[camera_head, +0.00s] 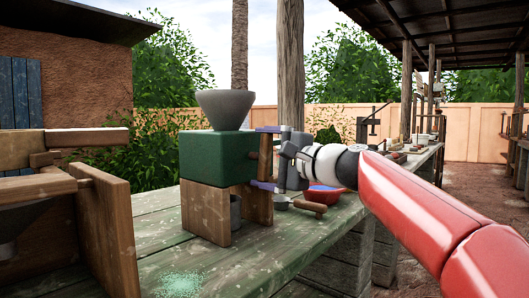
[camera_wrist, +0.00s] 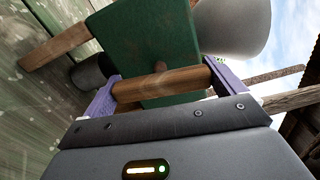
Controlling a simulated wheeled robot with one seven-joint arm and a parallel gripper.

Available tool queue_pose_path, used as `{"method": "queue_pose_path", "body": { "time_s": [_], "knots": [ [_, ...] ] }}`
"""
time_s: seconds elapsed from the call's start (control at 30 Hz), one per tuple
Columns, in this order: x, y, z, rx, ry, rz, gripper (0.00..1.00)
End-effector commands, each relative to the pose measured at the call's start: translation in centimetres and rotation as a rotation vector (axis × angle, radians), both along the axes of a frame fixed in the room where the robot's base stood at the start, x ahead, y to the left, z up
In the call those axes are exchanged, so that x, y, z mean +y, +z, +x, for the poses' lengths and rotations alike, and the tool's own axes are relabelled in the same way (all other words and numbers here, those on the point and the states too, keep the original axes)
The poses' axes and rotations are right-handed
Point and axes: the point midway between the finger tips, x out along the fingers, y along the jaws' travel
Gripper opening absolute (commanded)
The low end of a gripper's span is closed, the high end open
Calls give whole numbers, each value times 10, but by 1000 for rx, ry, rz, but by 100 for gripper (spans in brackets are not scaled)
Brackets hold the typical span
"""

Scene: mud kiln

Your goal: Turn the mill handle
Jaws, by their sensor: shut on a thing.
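The mill is a dark green box (camera_head: 217,157) with a grey hopper (camera_head: 225,108) on top and wooden legs below, standing on the plank table. Its wooden handle (camera_head: 266,158) is on the box's right side in the head view. In the wrist view the handle (camera_wrist: 158,84) lies crosswise in front of the green box (camera_wrist: 145,45). My gripper (camera_wrist: 160,88) has its two purple fingers at the two ends of the handle and is shut on it. In the head view my gripper (camera_head: 267,159) reaches in from the right; the handle's joint with the box is partly hidden.
A grey cup (camera_head: 236,213) stands under the mill. A red bowl (camera_head: 326,198) and a small pan with a wooden grip (camera_head: 310,206) lie just right of it. A wooden frame (camera_head: 105,225) stands at left.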

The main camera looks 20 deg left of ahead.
Motion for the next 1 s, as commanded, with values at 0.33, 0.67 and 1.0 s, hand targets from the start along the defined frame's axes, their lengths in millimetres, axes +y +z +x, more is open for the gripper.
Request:
{"method": "queue_pose_path", "body": {
  "time_s": [0.33, 0.67, 1.0],
  "knots": [
    [-1, 0, 1, 237, -2, 95, 72],
    [-1, -1, 1, 341, -3, 138, 72],
    [-1, -2, 1, 357, -3, 145, 72]
  ]
}}
